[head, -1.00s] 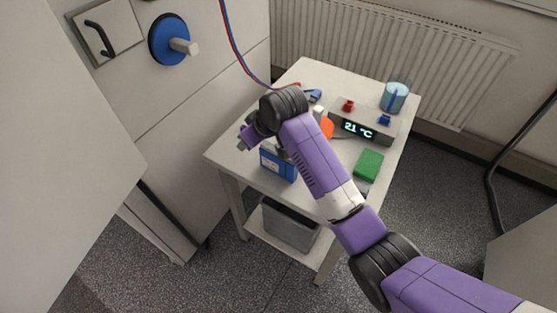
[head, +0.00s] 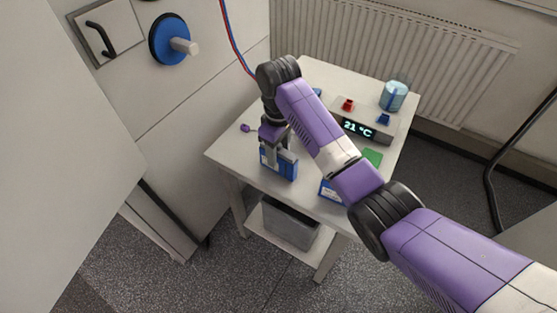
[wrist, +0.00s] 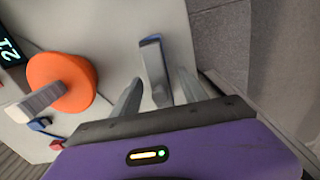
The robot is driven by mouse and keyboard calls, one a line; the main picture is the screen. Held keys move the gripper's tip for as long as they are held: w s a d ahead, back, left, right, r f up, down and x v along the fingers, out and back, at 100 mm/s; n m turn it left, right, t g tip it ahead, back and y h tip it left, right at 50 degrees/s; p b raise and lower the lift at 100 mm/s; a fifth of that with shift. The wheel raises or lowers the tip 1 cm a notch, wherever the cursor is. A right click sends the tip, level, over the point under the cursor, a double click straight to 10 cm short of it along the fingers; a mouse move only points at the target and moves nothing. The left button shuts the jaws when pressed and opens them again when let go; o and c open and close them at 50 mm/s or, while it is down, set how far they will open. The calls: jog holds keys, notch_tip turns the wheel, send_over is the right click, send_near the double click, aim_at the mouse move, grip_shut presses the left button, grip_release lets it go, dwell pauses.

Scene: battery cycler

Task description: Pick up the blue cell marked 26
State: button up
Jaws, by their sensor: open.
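A blue cell (head: 279,165) stands upright on the table's left front part in the head view; its marking is too small to read. My gripper (head: 276,154) points down over it, fingers open. In the wrist view my gripper (wrist: 160,82) has a finger on each side of the upright blue cell (wrist: 154,60), whose grey top shows between them. I cannot tell whether the fingers touch it. A second blue cell (head: 329,192) sits near the table's front right edge, partly hidden by my arm, its marking unreadable.
On the white table (head: 231,155) are a display box (head: 358,130) reading 21 °C, a glass with blue liquid (head: 394,97), a green block (head: 372,157) and a small purple item (head: 246,128). An orange disc (wrist: 75,75) with a grey handle shows in the wrist view.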

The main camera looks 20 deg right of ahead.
jog(key=shift+f, duration=1.15)
grip_shut()
jog(key=shift+r, duration=0.15)
dwell(0.4)
